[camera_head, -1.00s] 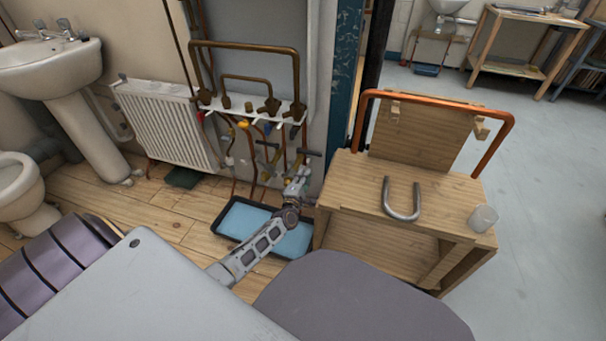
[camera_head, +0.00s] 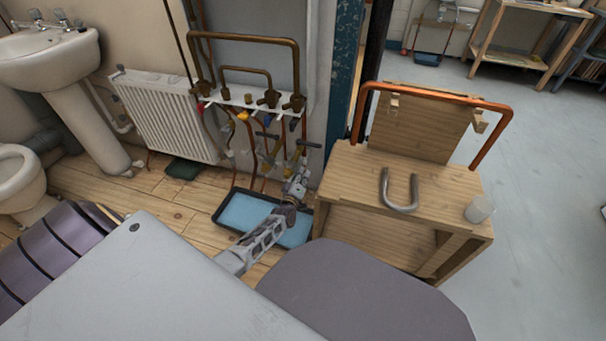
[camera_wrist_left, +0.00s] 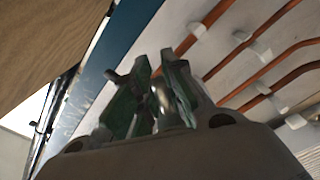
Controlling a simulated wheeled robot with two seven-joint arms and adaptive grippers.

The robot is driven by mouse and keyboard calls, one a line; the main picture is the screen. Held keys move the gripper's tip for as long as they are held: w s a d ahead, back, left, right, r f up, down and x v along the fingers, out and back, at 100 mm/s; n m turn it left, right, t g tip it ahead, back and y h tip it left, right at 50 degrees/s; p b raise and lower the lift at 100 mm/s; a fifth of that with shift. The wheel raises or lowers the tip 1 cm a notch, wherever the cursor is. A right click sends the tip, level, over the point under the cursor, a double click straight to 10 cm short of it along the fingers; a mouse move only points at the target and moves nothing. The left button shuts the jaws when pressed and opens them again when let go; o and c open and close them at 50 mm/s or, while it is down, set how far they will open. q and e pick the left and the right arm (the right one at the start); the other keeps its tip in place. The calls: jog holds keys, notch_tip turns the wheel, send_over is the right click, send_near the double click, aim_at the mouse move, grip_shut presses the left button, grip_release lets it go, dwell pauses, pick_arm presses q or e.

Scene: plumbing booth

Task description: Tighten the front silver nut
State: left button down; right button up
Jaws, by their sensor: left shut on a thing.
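My left gripper (camera_head: 297,182) is low at the pipework, just below a dark T-shaped handle (camera_head: 309,144) on the right-hand pipe. In the left wrist view its two greenish fingers (camera_wrist_left: 157,96) are closed around a small shiny silver piece (camera_wrist_left: 163,95). This looks like the silver nut, but the fingers cover most of it. In the head view the nut is too small and too hidden to make out. My right gripper is not in view.
A black tray with a blue inside (camera_head: 246,214) lies on the floor under the pipes. A white radiator (camera_head: 165,115) is at the left.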

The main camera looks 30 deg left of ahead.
pick_arm(q)
jog(key=shift+a+f, duration=0.1)
jog(key=shift+f, duration=0.05)
dwell(0.4)
jog(key=c, duration=1.5)
grip_release()
jog(key=shift+o, duration=0.2)
